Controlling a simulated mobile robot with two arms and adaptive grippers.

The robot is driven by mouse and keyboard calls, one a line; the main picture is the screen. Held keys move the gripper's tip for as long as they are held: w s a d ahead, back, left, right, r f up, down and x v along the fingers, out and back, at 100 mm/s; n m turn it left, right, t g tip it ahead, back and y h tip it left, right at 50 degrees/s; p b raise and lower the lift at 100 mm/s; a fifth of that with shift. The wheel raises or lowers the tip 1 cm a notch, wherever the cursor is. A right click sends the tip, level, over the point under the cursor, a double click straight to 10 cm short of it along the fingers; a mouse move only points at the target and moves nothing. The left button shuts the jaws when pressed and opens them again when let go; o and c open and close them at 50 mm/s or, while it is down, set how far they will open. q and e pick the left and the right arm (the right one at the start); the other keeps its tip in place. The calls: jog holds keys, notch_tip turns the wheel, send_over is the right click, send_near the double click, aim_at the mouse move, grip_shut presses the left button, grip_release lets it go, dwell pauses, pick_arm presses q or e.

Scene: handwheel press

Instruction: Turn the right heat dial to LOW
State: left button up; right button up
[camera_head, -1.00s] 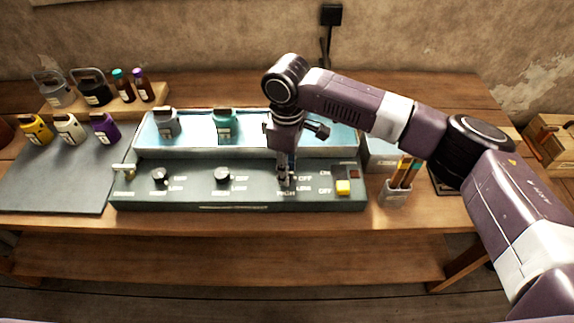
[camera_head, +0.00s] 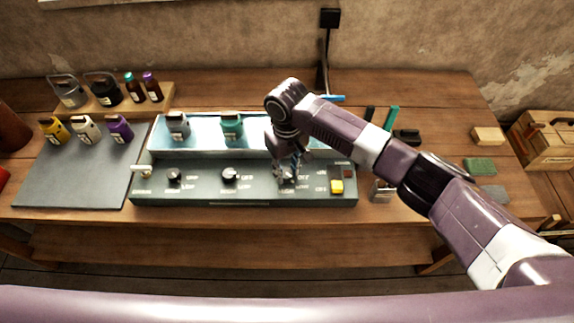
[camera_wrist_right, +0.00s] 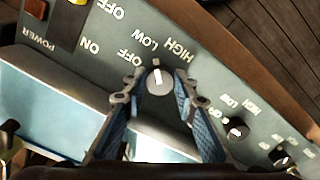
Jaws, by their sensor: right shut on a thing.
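The right heat dial (camera_wrist_right: 159,80) is a dark round knob with a light face and a white pointer mark, on the green control panel (camera_head: 210,192). In the wrist view its mark points up the picture, toward the LOW and HIGH labels; I cannot tell exactly where it rests. My right gripper (camera_head: 288,177) reaches down over this dial and mostly hides it in the head view. In the wrist view its two fingers (camera_wrist_right: 159,92) are shut on the dial, one on each side. My left gripper is not in view.
The middle dial (camera_head: 230,174) and left dial (camera_head: 174,175) are on the same panel. Behind, a pale blue bath (camera_head: 205,141) holds a grey and a teal container (camera_head: 232,126).

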aim_at(287, 174)
dwell(0.3)
jog(key=shift+r, duration=0.1)
jog(key=o, duration=1.2)
jog(key=shift+c, duration=0.2)
notch_tip(287, 174, up, 12)
